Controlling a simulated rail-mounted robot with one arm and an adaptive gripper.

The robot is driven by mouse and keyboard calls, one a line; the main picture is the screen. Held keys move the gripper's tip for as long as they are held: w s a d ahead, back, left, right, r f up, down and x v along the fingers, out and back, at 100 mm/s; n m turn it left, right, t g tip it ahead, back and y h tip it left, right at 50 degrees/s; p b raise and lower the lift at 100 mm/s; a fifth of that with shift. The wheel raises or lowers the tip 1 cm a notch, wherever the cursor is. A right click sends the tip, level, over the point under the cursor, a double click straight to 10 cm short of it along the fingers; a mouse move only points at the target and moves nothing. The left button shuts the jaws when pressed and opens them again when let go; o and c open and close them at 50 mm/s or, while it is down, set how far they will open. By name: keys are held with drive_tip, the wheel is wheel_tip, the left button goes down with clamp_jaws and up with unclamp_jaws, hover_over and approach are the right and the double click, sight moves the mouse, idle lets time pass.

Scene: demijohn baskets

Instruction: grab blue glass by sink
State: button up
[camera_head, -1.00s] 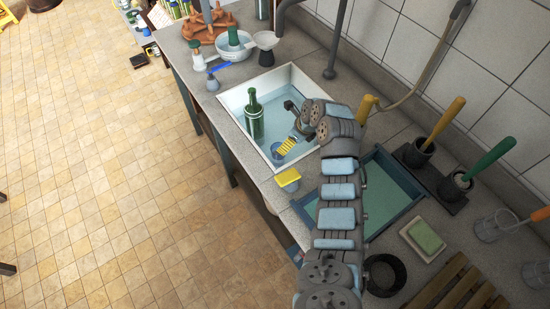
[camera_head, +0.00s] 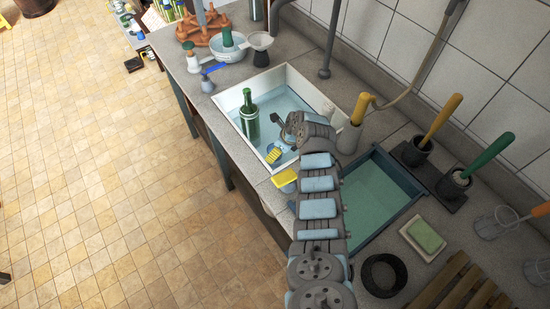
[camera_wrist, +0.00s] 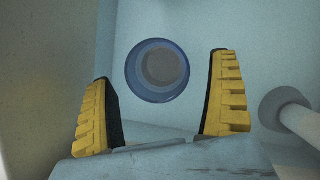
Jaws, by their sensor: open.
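The blue glass (camera_wrist: 157,70) shows in the wrist view as a round blue shape with a greyish middle, seen end-on between my fingers. In the head view it is a small blue patch (camera_head: 271,147) in the white sink (camera_head: 233,100), mostly covered by my gripper. My gripper (camera_head: 274,155) is over the near right part of the sink. Its two yellow ribbed fingers are spread apart in the wrist view (camera_wrist: 160,66), with nothing held between them. I cannot tell the distance from the fingertips to the glass.
A green bottle (camera_head: 250,118) stands in the sink, left of my gripper. A pale cylinder (camera_wrist: 290,112) is right of my fingers in the wrist view. A yellow sponge (camera_head: 285,178) lies by the sink's near edge. A blue-rimmed tray (camera_head: 378,208) is to the right.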

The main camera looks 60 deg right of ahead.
drive_tip(key=shift+b+x, duration=0.4)
drive_tip(key=shift+x, duration=0.8)
drive_tip(key=shift+b+x, duration=0.35)
drive_tip(key=shift+x, duration=0.9)
drive_tip(key=shift+w, duration=0.1)
drive_tip(key=c, duration=1.4)
